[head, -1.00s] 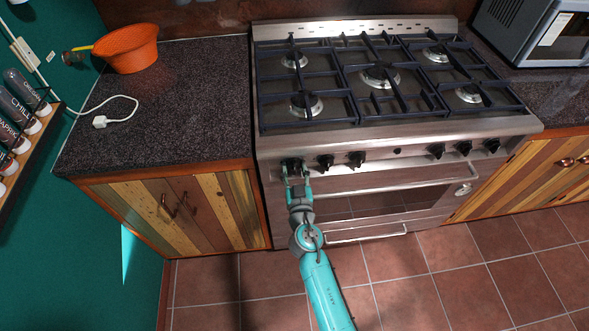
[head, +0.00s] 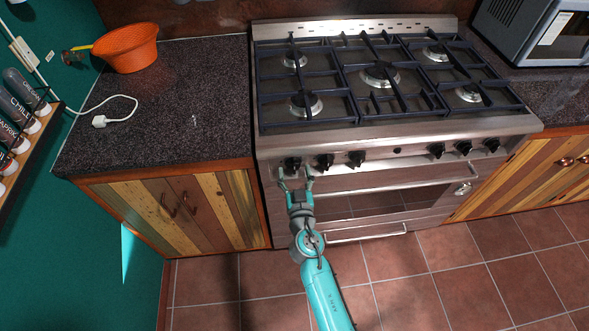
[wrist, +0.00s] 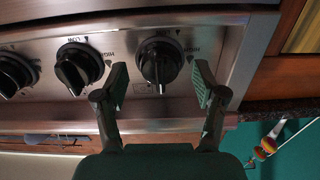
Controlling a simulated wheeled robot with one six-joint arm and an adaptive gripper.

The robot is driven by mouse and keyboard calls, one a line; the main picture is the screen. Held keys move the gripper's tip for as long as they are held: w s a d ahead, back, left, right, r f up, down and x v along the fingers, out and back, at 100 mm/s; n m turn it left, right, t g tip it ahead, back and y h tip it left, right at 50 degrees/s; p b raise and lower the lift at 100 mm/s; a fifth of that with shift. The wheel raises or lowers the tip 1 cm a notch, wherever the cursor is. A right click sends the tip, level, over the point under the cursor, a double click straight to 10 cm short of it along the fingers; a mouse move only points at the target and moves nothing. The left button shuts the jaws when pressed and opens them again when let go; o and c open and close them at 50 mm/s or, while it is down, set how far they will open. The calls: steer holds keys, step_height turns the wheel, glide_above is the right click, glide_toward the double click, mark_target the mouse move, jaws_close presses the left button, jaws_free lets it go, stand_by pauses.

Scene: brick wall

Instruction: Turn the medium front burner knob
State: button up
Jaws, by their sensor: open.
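The stove's front panel (head: 400,157) carries a row of black knobs. My gripper (head: 295,177) is open in front of the leftmost knob (head: 292,164). In the wrist view, that knob (wrist: 160,62) shows between and beyond the spread fingertips (wrist: 162,84), with a gap on each side. Its grip ridge looks upright in that view, unlike the tilted ridge of the neighbouring knob (wrist: 78,67). The second knob (head: 325,161) and third knob (head: 357,158) stand to the right in the head view. I cannot tell which knob serves the medium front burner.
The oven handle (head: 390,186) runs across the door below the knobs, right of my gripper. Black grates (head: 350,85) cover the hob. A dark counter (head: 190,110) with an orange bowl (head: 127,50) stands left. Tiled floor (head: 430,275) in front is clear.

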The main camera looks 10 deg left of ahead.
steer(key=v, duration=1)
steer(key=shift+s, duration=0.2)
steer(key=shift+d, duration=0.1)
steer(key=s+d+f+g+h, duration=0.1)
steer(key=s+d+f, duration=0.1)
steer(key=s+d, duration=0.7)
steer(key=s+d+f+g+h, duration=0.1)
steer(key=s+d+f, duration=0.1)
steer(key=s+d, duration=0.75)
steer(key=s+d+r+m+h, duration=0.1)
steer(key=s+d+r, duration=0.1)
steer(key=s+r, duration=0.4)
steer(key=s+d+r+m+h, duration=0.2)
steer(key=s+r, duration=0.5)
steer(key=s, duration=0.6)
steer(key=shift+s+d+g, duration=0.3)
steer(key=shift+s+d, duration=0.05)
steer(key=shift+d, duration=0.1)
